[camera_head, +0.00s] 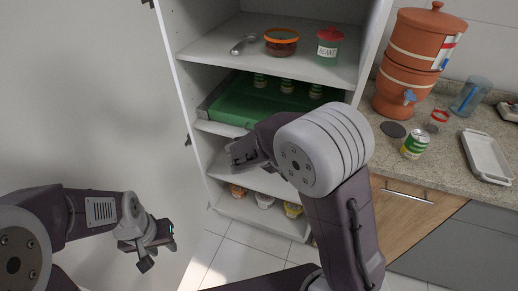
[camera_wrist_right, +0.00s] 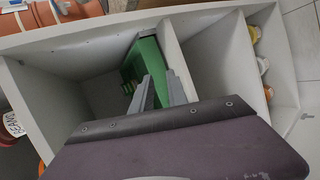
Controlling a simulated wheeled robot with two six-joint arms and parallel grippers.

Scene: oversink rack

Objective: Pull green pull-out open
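The green pull-out (camera_head: 238,108) sits on the second shelf of the open cabinet, with several green-labelled cans towards its back. My right forearm hides its front right part in the head view. In the right wrist view it shows as a green panel (camera_wrist_right: 149,52) past the fingertips. My right gripper (camera_wrist_right: 160,78) is open, its two fingers apart and pointing at the pull-out. I cannot tell whether they touch it. My left gripper (camera_head: 158,245) is open and empty at the lower left, away from the cabinet.
The top shelf (camera_head: 225,48) holds a spoon, a bowl (camera_head: 281,41) and a green jar (camera_head: 329,45). Several small cups (camera_head: 264,200) stand on the bottom shelf. The counter at right carries a clay dispenser (camera_head: 408,60), a can (camera_head: 414,144) and a white tray (camera_head: 486,157).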

